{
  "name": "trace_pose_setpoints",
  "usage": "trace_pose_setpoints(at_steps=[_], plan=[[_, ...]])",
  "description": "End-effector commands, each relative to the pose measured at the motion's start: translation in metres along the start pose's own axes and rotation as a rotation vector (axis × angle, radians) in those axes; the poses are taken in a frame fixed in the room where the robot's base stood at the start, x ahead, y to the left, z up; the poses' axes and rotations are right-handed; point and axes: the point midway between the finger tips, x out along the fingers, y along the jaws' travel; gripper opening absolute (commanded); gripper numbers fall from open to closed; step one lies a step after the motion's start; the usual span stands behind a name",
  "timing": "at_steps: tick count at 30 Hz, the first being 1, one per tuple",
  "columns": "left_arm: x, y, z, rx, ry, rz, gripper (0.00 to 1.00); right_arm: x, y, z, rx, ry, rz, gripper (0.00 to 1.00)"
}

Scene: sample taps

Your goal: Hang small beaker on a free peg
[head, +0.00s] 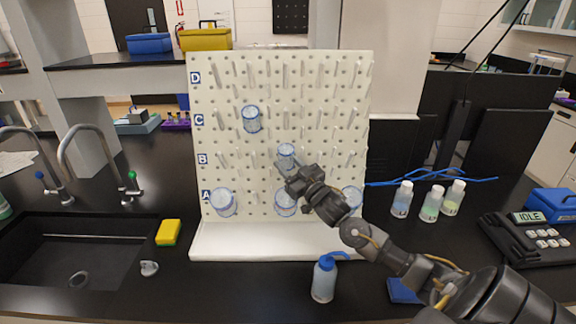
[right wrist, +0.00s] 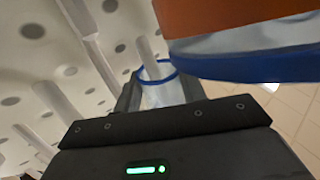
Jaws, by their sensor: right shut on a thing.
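My right gripper (head: 290,174) is in front of the white pegboard (head: 232,93), near row B. It is shut on a small clear beaker with a blue rim (head: 287,153). In the right wrist view the beaker (right wrist: 160,93) sits between the fingers of the gripper (right wrist: 158,98). A pale peg (right wrist: 144,44) lines up with its mouth there; I cannot tell how deep it goes in. Other beakers hang on the board: one in row C (head: 252,120), and row A has one at left (head: 222,203), one in the middle (head: 286,204) and one at right (head: 351,197). My left gripper is out of view.
A blue-capped wash bottle (head: 324,280) stands in front of the board. Several small bottles (head: 431,204) and a device reading IDLE (head: 528,217) are at right. The sink (head: 75,255) and a yellow sponge (head: 168,232) are at left. Many pegs in rows D and C are bare.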

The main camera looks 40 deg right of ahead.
Motion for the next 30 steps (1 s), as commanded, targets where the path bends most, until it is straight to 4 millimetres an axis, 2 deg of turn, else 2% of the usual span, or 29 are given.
trace_pose_setpoints(at_steps=[1, 13, 14, 19, 30], plan=[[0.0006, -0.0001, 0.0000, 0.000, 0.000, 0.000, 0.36, -0.0015, -0.0039, 0.0053, 0.002, -0.011, -0.008, 0.19], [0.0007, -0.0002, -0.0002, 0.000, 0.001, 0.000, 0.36, -0.0024, -0.0057, 0.0077, 0.002, -0.016, -0.012, 0.19], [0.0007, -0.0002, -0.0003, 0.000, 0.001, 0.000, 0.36, -0.0024, -0.0058, 0.0078, 0.002, -0.016, -0.012, 0.43], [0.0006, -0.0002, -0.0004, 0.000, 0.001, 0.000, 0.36, -0.0019, -0.0038, 0.0057, 0.002, -0.012, -0.008, 0.66], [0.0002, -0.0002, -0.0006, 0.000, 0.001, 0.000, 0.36, -0.0007, -0.0007, 0.0024, 0.000, -0.005, -0.001, 0.66]])
